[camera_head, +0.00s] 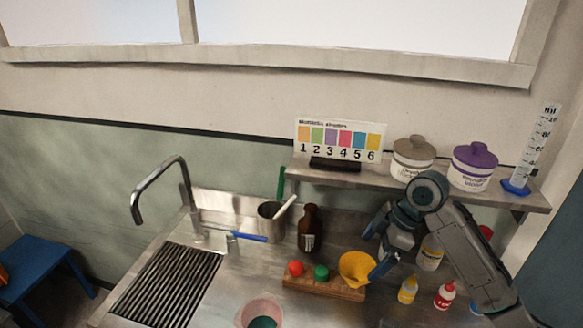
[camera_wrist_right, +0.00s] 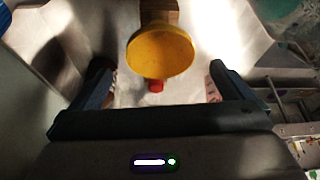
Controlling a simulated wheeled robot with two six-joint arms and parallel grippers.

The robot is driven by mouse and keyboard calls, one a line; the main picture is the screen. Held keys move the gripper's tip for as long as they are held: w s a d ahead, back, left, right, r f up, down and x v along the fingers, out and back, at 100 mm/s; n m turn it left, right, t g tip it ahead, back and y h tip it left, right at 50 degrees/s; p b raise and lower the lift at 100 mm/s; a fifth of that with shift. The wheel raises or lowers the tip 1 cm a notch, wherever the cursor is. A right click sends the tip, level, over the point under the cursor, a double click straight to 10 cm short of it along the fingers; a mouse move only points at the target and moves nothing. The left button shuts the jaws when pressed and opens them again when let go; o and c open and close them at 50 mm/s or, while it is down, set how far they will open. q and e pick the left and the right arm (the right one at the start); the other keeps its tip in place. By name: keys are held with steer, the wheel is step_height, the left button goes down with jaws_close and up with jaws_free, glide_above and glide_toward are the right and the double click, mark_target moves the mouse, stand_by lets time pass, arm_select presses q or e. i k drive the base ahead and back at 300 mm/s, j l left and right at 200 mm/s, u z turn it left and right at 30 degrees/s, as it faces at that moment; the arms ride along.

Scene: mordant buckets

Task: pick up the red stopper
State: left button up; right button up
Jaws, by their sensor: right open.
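The red stopper (camera_head: 296,268) sits at the left end of a wooden block (camera_head: 330,289) in the head view. A green stopper (camera_head: 321,272) and a yellow funnel (camera_head: 356,268) are beside it on the block. My right gripper (camera_head: 378,248) is open and empty, close to the funnel and to the right of the red stopper. In the right wrist view the yellow funnel (camera_wrist_right: 160,52) lies ahead between the open fingers. A small red piece shows at the funnel's edge; I cannot tell whether it is the stopper. My left gripper is not in view.
A brown bottle (camera_head: 310,229) and a metal pot (camera_head: 271,223) stand behind the block. Small bottles (camera_head: 408,289) stand to its right. A shelf (camera_head: 330,176) with jars overhangs the back. A pink cup (camera_head: 262,312) is in front, and a tap (camera_head: 160,185) stands left.

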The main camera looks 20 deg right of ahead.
mark_target(296, 267)
steer(key=k+j, duration=0.2)
steer(key=j, duration=0.15)
steer(key=k+j, duration=0.15)
steer(key=j, duration=0.25)
steer(key=k+j, duration=0.2)
steer(key=j, duration=0.15)
steer(key=k+j, duration=0.15)
steer(key=j, duration=0.25)
steer(key=k+j, duration=0.2)
steer(key=j, duration=0.15)
